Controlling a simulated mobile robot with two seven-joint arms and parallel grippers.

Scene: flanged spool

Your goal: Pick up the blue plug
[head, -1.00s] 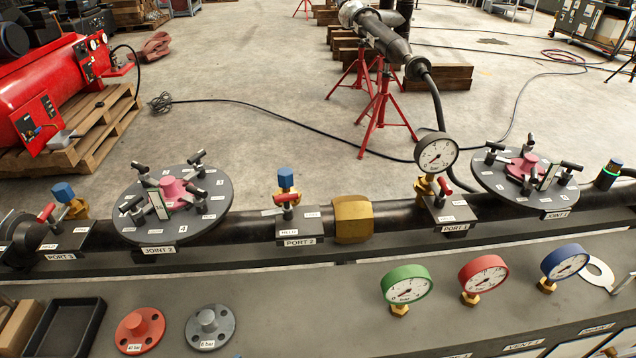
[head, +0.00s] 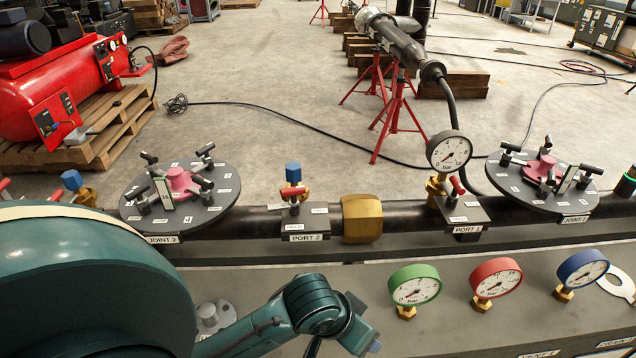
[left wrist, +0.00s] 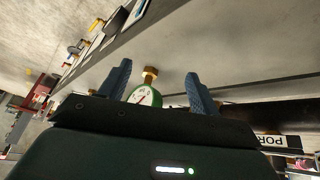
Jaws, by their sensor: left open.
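A blue plug (head: 293,173) with a hexagonal top stands upright on a fitting at PORT 2 in the head view. A similar blue cap (head: 72,180) sits on a brass fitting at far left, partly behind my left arm. My left gripper is low at the bottom of the head view, nearer than PORT 2 and apart from the plug. In the left wrist view my left gripper (left wrist: 160,84) is open, with two blue ribbed fingers and nothing held between them. I cannot make out the plug there. My right gripper is not in view.
Green (head: 415,285), red (head: 496,279) and blue (head: 582,270) gauges stand on the bench right of my left gripper. The green gauge (left wrist: 146,96) shows beyond the fingers in the wrist view. A tall gauge (head: 449,151) rises at PORT 1. JOINT 2's disc (head: 225,195) is left of PORT 2.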

